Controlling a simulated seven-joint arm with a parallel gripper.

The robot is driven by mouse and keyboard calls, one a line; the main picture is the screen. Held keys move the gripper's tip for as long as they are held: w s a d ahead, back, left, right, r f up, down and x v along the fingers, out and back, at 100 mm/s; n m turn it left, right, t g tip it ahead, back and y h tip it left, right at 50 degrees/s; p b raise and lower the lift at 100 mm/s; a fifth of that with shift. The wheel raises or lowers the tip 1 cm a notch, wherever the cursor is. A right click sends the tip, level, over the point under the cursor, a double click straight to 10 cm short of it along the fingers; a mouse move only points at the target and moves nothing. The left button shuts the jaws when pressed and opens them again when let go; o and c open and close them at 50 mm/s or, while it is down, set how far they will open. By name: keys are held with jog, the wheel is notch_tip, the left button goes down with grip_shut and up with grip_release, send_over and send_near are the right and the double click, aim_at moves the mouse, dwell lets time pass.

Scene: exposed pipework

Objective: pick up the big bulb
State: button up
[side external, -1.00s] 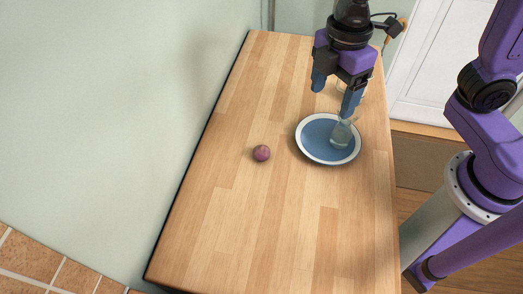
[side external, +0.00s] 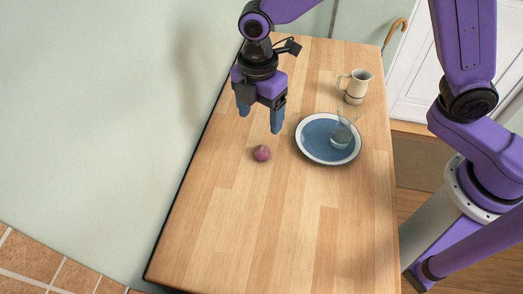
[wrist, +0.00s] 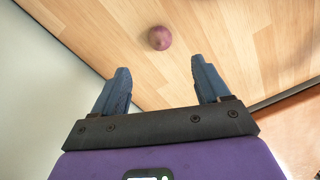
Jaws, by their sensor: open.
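A small round purple-red bulb (side external: 261,153), which looks like an onion, lies on the wooden worktop left of the plate in the side external view. In the wrist view the bulb (wrist: 159,38) shows ahead of the fingertips, roughly midway between them. My gripper (side external: 260,121) is open and empty. It hangs above the worktop, a little behind the bulb in the side view, and does not touch it. The two blue fingers of my gripper (wrist: 162,75) are spread apart in the wrist view.
A blue plate with a white rim (side external: 308,156) holds a clear glass vessel (side external: 341,134) to the right of the bulb. A cream jug (side external: 355,87) stands behind the plate. A pale wall (side external: 100,120) runs along the worktop's left edge. The front of the worktop (side external: 280,235) is clear.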

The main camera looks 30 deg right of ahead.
aim_at(261, 146)
jog(key=f, duration=1.1)
jog(key=shift+s+f, duration=0.2)
jog(key=shift+f, duration=0.15)
jog(key=c, duration=1.1)
